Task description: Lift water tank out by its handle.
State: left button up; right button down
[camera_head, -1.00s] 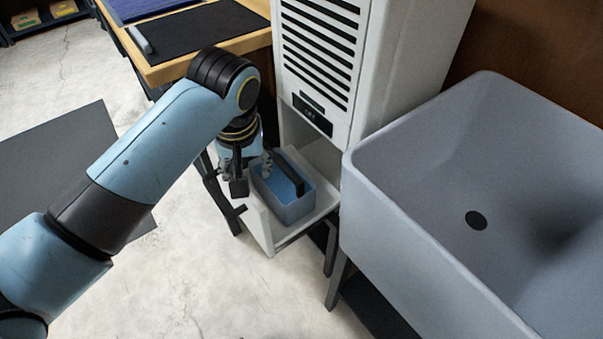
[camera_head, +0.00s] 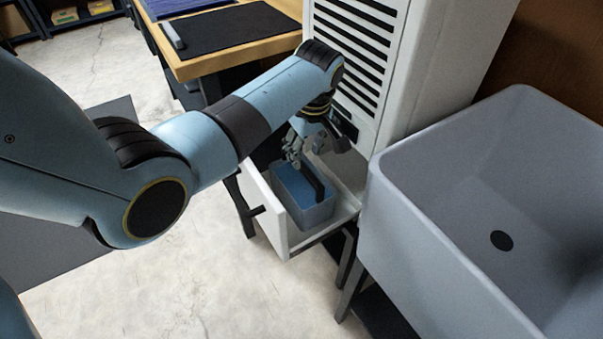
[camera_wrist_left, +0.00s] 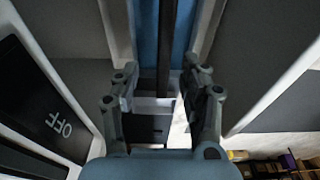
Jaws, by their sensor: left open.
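The water tank (camera_head: 312,216) is a grey-blue open box with blue inside. It sits in the pulled-out white drawer (camera_head: 268,212) at the foot of a tall white appliance. A black bar handle (camera_head: 312,177) runs across its top. My left gripper (camera_head: 296,153) is open just above the tank, close to the handle. In the left wrist view the two fingers (camera_wrist_left: 162,95) stand apart, and the dark handle (camera_wrist_left: 167,45) runs between them with blue tank (camera_wrist_left: 147,32) beside it. Whether a finger touches the handle cannot be told. My right gripper is out of view.
The white appliance (camera_head: 425,70) with black slats rises directly behind the drawer. A large grey sink (camera_head: 410,240) stands close on the right. A wooden table (camera_head: 225,62) with a dark mat is at the back left. The floor in front is clear.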

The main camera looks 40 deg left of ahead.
aim_at(302, 164)
pick_arm(q)
jog(key=f, duration=0.2)
jog(key=f+b, duration=0.1)
jog(key=a+f+b, duration=0.1)
jog(key=f, duration=0.1)
jog(key=shift+s+f, duration=0.1)
jog(key=shift+f, duration=0.2)
jog(key=shift+r, duration=0.1)
grip_shut()
